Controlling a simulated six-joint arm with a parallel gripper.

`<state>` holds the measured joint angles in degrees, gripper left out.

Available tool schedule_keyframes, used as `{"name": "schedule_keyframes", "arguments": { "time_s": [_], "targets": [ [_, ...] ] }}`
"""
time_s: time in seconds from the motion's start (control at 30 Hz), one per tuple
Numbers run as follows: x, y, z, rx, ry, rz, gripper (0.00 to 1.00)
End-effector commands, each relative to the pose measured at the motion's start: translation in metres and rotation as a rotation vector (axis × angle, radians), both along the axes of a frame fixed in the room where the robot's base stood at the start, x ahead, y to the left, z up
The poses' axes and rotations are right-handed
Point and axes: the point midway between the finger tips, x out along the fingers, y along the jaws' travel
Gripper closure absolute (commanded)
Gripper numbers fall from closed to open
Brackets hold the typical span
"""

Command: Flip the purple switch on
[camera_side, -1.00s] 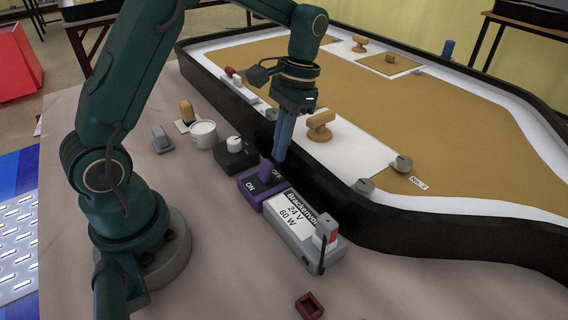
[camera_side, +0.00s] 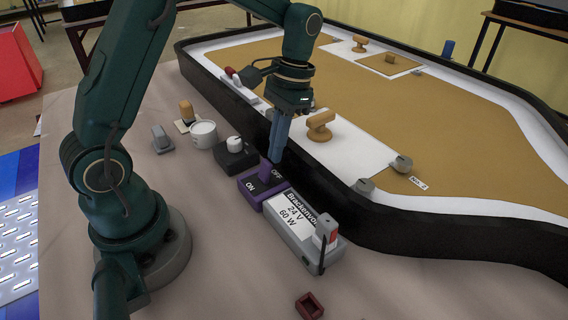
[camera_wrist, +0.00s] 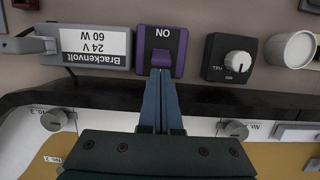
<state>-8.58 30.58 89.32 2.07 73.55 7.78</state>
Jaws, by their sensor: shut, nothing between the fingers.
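The purple switch (camera_side: 250,190) is a small purple box with a dark top marked ON and OFF and a purple lever (camera_side: 264,171). In the side view it sits on the table against the black wall, with ON on the side toward my base. In the wrist view the switch (camera_wrist: 178,45) is upside down at top centre, ON showing. My gripper (camera_side: 276,160) is shut and empty, its blue fingers pointing down at the lever's OFF side. In the wrist view the fingertips (camera_wrist: 161,72) reach the lever (camera_wrist: 161,58) and partly hide the OFF side. I cannot tell whether they touch.
A grey power supply (camera_side: 301,232) labelled Brackenvolt 24 V 60 W stands right beside the switch. A black box with a white knob (camera_side: 235,146) is on its other side. A white cup (camera_side: 203,134) stands beyond. The black wall (camera_side: 330,200) runs close behind the switch.

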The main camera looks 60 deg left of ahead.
Motion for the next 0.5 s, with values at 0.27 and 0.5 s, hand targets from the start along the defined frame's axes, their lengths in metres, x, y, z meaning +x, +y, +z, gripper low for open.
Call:
{"name": "schedule_keyframes", "arguments": {
  "time_s": [0.27,0.5],
  "targets": [
    [0.003,0.000,-0.004,0.001,0.024,0.000,1.00],
    [0.009,0.000,0.001,0.001,0.017,0.000,1.00]
  ]
}}
